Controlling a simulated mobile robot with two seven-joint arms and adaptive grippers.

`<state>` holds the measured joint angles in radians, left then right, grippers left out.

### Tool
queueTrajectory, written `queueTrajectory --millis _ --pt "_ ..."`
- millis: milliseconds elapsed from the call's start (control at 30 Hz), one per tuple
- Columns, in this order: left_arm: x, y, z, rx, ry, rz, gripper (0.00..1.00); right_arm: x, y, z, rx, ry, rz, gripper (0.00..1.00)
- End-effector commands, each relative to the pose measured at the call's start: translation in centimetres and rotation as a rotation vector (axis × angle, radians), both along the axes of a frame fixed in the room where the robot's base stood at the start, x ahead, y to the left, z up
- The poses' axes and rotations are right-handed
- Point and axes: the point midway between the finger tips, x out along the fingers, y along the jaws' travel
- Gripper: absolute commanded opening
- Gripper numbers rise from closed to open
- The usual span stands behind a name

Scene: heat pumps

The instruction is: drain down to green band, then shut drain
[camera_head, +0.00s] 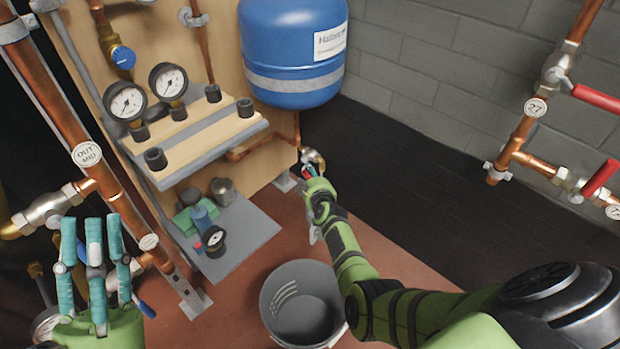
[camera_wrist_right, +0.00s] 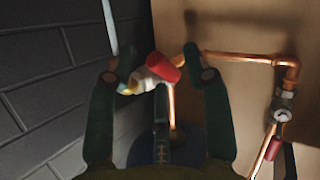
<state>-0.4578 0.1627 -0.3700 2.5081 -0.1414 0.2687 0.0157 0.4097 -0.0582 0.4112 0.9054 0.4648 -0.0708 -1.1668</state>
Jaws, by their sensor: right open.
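The drain valve (camera_head: 313,158) is a small brass fitting below the blue expansion vessel (camera_head: 290,60). My right gripper (camera_head: 318,180) is open at the drain valve; contact cannot be told. It also shows in the right wrist view (camera_wrist_right: 160,85). Two round pressure gauges (camera_head: 125,102) (camera_head: 168,82) stand above the wooden shelf; no green band can be made out on them. My left gripper (camera_head: 95,250) is open and empty at the lower left, fingers pointing up.
A grey lower shelf (camera_head: 245,235) holds a loose gauge and small items. Copper pipes with red lever valves (camera_head: 597,97) line the right wall. A thick copper pipe (camera_head: 122,205) runs beside my left gripper.

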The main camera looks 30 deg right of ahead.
Motion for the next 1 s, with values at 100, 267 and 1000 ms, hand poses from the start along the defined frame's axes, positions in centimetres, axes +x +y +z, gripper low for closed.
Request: queueTrajectory --millis 100,267,1000 --pt "0.0 0.0 0.0 0.000 0.000 0.000 0.34 0.0 0.0 0.0 0.000 0.000 0.000 0.50" --pt "0.0 0.0 0.0 0.000 0.000 0.000 0.34 0.0 0.0 0.0 0.000 0.000 0.000 0.10" --pt "-2.6 0.7 1.3 -0.080 -0.199 -0.024 0.34 0.1 0.0 -0.6 0.013 -0.048 0.001 0.00"
